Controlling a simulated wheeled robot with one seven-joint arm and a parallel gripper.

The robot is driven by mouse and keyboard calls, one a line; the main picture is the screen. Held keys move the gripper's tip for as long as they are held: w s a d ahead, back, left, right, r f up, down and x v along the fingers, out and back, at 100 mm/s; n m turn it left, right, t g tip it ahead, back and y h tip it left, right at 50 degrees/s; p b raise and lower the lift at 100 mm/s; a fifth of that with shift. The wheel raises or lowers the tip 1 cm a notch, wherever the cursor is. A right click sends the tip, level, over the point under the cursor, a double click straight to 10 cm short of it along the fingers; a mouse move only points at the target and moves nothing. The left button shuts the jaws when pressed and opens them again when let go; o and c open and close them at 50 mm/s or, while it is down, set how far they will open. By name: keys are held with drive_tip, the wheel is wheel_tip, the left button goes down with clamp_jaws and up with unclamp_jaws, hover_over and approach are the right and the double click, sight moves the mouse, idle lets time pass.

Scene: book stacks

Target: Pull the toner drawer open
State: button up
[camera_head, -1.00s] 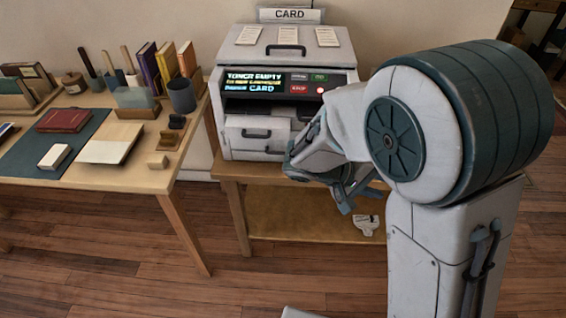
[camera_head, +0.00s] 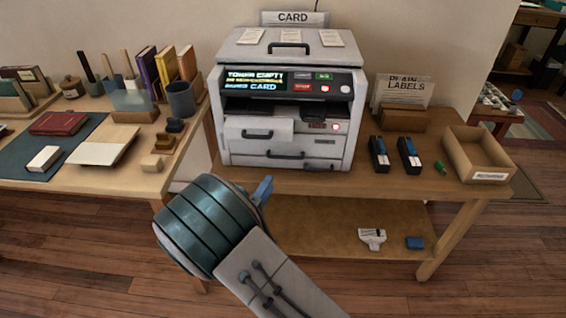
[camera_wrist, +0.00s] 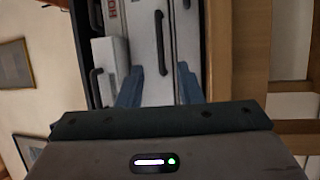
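The grey printer (camera_head: 340,160) stands on a wooden table, its panel lit with yellow and blue text. Its front has an upper drawer with a dark handle (camera_head: 257,134) and a lower front with another dark handle (camera_head: 286,155). A small red label (camera_head: 317,126) and a lit button are at the upper right; I cannot tell which drawer holds toner. In the wrist view, my gripper (camera_wrist: 160,88) is open, its blue fingers apart, facing the printer front. The lower handle (camera_wrist: 160,42) lies ahead between the fingers, apparently ungripped. In the head view, one blue finger (camera_head: 263,190) shows.
A desk (camera_head: 150,180) with books and cups is on the left. A lower shelf (camera_head: 330,222) holds small items. Floor in front is clear.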

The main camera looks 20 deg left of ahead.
drive_tip(key=x, duration=1)
drive_tip(key=shift+w, duration=0.2)
drive_tip(key=shift+s, duration=0.1)
clamp_jaws()
